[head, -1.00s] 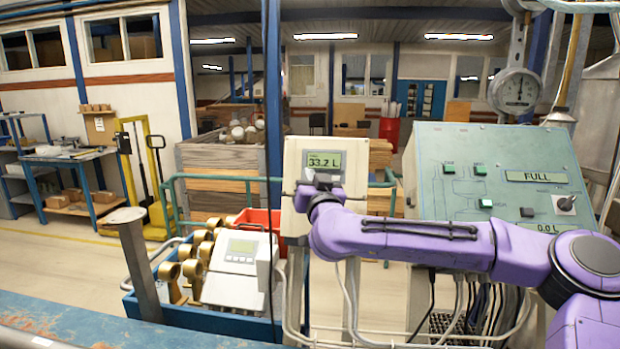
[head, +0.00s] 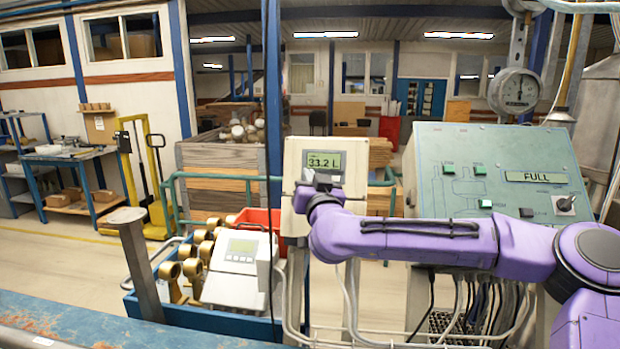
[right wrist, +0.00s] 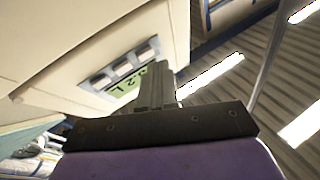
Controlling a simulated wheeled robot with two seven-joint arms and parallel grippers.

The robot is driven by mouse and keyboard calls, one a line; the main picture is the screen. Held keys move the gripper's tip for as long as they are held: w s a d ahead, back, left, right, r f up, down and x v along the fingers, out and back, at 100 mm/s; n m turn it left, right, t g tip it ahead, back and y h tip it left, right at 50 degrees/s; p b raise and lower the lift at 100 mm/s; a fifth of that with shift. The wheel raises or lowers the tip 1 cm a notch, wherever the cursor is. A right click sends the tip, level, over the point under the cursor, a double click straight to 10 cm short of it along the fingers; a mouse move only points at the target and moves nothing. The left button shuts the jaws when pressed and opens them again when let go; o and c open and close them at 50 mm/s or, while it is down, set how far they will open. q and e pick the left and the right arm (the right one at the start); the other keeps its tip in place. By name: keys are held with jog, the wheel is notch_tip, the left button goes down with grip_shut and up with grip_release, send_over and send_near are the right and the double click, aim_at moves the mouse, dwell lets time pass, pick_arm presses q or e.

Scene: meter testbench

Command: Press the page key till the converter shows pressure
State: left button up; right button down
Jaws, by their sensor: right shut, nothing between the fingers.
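The converter (head: 350,150) is a beige box on a stand in the middle of the head view. Its display (head: 324,161) reads 33.2 L, a volume. My right gripper (head: 318,182) is shut and empty, just below the display at the front of the converter. I cannot tell whether the fingertips touch a key. The page key is not identifiable. My left gripper is not in view.
A green panel (head: 450,145) with a FULL readout (head: 536,177) stands at right, partly behind my right arm. A blue crate (head: 240,325) with a white meter (head: 236,275) and brass fittings stands at left. A dial gauge (head: 518,90) is at upper right.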

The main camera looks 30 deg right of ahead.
jog(key=shift+w+d+f, duration=0.15)
jog(key=shift+w+d, duration=0.15)
jog(key=shift+w, duration=0.1)
dwell(0.7)
dwell(0.3)
jog(key=shift+s+a+r, duration=0.2)
jog(key=shift+s+a, duration=0.3)
jog(key=shift+s, duration=0.15)
jog(key=shift+s+a+r+p, duration=0.25)
jog(key=shift+s+a, duration=0.2)
jog(key=shift+s, duration=0.15)
jog(key=shift+s+a+r+p, duration=0.1)
jog(key=shift+s+a+r, duration=0.2)
jog(key=shift+s+a, duration=0.3)
jog(key=shift+s+a+r+p, duration=0.25)
jog(key=shift+s+a, duration=0.1)
jog(key=shift+s, duration=0.3)
jog(key=shift+s+a+r, duration=0.25)
jog(key=shift+s+a, duration=0.1)
jog(key=shift+s, duration=0.15)
